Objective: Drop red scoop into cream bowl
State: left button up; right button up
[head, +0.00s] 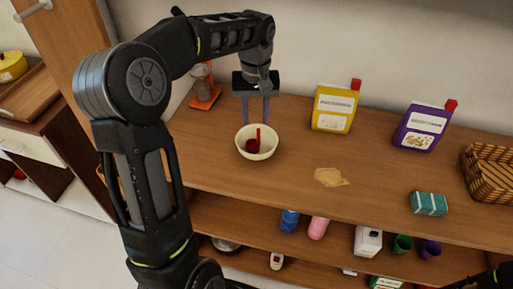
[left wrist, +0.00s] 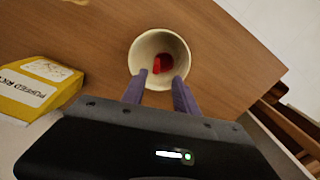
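The red scoop (head: 254,144) lies inside the cream bowl (head: 247,155), its handle leaning up toward the rim. The bowl stands upright on the brown wooden shelf top. In the left wrist view the scoop (left wrist: 161,64) sits in the bowl (left wrist: 143,48), seen from above. My left gripper (head: 256,120) points down above the bowl at its back side. Its two fingers are spread apart with nothing between them; they also show in the left wrist view (left wrist: 160,83). Part of my right arm (head: 490,278) may show at the lower right corner; its gripper is not visible.
A yellow box (head: 334,109) and a purple box (head: 424,128) stand to the right. An orange-based item (head: 205,98) stands behind left. Lower shelves hold several containers.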

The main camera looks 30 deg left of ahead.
pick_arm(q)
notch_tip(320, 180, up, 5)
jog(key=shift+f, duration=0.2)
dwell(0.8)
